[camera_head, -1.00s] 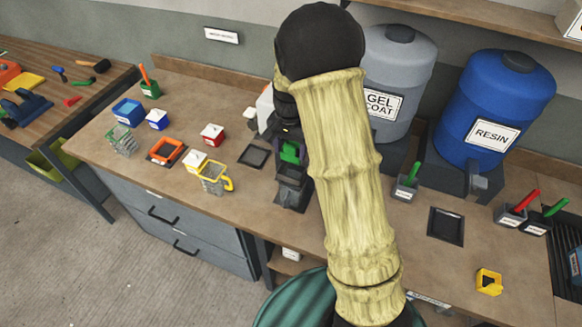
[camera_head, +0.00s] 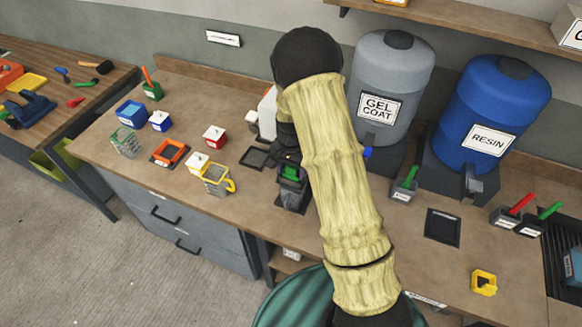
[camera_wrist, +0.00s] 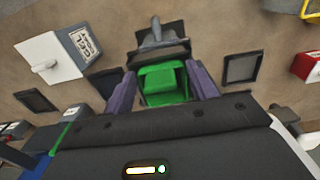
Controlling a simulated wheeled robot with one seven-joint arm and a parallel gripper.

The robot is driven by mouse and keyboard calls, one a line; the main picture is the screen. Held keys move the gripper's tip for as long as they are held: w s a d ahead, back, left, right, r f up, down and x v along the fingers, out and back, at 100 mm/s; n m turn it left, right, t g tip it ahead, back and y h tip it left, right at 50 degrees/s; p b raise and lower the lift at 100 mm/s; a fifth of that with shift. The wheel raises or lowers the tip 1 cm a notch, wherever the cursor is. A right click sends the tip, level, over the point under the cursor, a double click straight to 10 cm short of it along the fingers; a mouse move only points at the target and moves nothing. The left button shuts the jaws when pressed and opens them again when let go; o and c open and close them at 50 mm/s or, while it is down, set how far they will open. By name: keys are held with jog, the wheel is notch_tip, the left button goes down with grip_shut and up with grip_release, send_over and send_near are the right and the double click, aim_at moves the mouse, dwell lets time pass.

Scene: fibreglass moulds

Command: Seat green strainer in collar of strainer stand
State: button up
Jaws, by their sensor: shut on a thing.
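The green strainer (camera_head: 290,173) is held between the fingers of my gripper (camera_wrist: 164,84). In the wrist view the strainer (camera_wrist: 163,80) shows as a green block with a finger on each side. A dark grey stand (camera_head: 292,197), which looks like the strainer stand, is directly below and in front of the strainer. The stand's front part with a light grey pointed piece shows in the wrist view (camera_wrist: 157,40). The collar is hidden by the strainer and fingers. I cannot tell whether the strainer is inside it or just above it.
A red and white box (camera_head: 213,136) stands behind the mug. The gel coat barrel (camera_head: 390,85) and resin barrel (camera_head: 493,120) stand behind on the right.

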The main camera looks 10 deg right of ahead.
jog(key=shift+f, duration=0.15)
jog(key=o, duration=1)
jog(key=shift+c, duration=0.2)
notch_tip(320, 180, up, 12)
jog(key=b, duration=0.4)
jog(key=shift+r, duration=0.2)
jog(key=shift+s, duration=0.1)
